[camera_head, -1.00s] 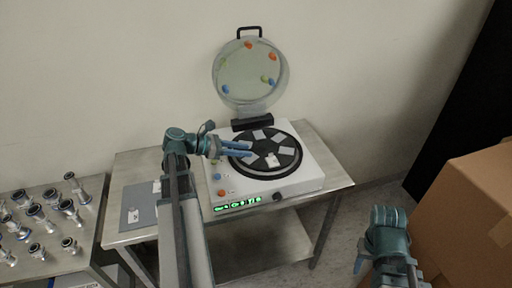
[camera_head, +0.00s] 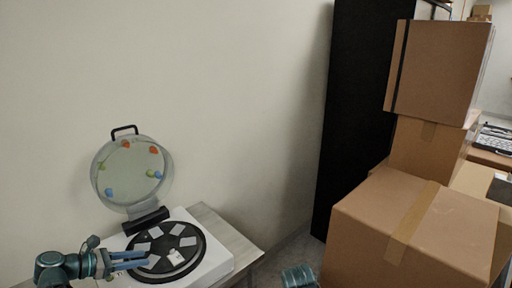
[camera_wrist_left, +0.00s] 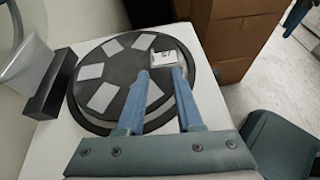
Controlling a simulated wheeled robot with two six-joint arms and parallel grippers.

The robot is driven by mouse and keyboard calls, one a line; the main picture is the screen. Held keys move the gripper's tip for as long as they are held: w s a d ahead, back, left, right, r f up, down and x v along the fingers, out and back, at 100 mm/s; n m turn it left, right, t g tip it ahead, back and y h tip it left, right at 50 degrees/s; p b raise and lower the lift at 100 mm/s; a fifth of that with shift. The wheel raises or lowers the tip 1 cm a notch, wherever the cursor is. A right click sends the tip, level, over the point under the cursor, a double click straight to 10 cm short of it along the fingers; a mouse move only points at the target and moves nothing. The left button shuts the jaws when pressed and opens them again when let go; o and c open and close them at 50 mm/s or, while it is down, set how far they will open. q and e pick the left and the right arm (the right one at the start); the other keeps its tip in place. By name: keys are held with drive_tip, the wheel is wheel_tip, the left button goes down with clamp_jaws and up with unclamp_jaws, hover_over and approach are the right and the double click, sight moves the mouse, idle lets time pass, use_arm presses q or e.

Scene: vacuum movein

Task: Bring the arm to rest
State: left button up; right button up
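My left gripper (camera_head: 130,260) comes in from the lower left, over the black round plate (camera_head: 186,266) of the white machine (camera_head: 217,264). In the left wrist view its two blue fingers (camera_wrist_left: 163,100) are apart with nothing between them, so it is open. The fingertips point toward a small white labelled piece (camera_wrist_left: 163,58) lying on the plate among several grey patches. The machine's clear round lid (camera_head: 132,172) stands raised at the back. Of my right arm, only a teal part (camera_head: 298,277) shows at the bottom edge; its gripper is not visible.
Large cardboard boxes (camera_head: 385,235) are stacked at the right. A tall black panel (camera_head: 357,120) stands behind them against the pale wall. The metal table (camera_head: 232,238) carries the machine. In the wrist view, clear floor shows at the right.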

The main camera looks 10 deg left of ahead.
use_arm(q)
drive_tip(key=d+f+m+g, duration=0.1)
drive_tip(key=d+m, duration=0.1)
drive_tip(key=d, duration=0.2)
drive_tip(key=w+d+f+m+g, duration=0.1)
drive_tip(key=d+m+g, duration=0.1)
drive_tip(key=d, duration=0.2)
drive_tip(key=d+f+m+g+p, duration=0.1)
drive_tip(key=d+m, duration=0.1)
drive_tip(key=d, duration=0.2)
drive_tip(key=shift+w+d+f+m, duration=0.1)
drive_tip(key=shift+w+f+m, duration=0.1)
drive_tip(key=shift+f+m, duration=0.2)
drive_tip(key=s+d+f+m+g+y+p, duration=0.1)
drive_tip(key=s+d+m+g+y, duration=0.1)
drive_tip(key=d+m, duration=0.6)
drive_tip(key=s+d+f+m+g+y+p, duration=0.1)
drive_tip(key=s+d+m+y, duration=0.3)
drive_tip(key=d+m, duration=0.4)
drive_tip(key=s+d+f+m+g+y, duration=0.2)
drive_tip(key=s+d+f+m+y, duration=0.1)
drive_tip(key=d+m, duration=0.4)
drive_tip(key=shift+s+d+m+g+y+p, duration=0.4)
drive_tip(key=shift+s+m+y, duration=0.1)
drive_tip(key=shift+y, duration=0.1)
drive_tip(key=shift+o, duration=0.2)
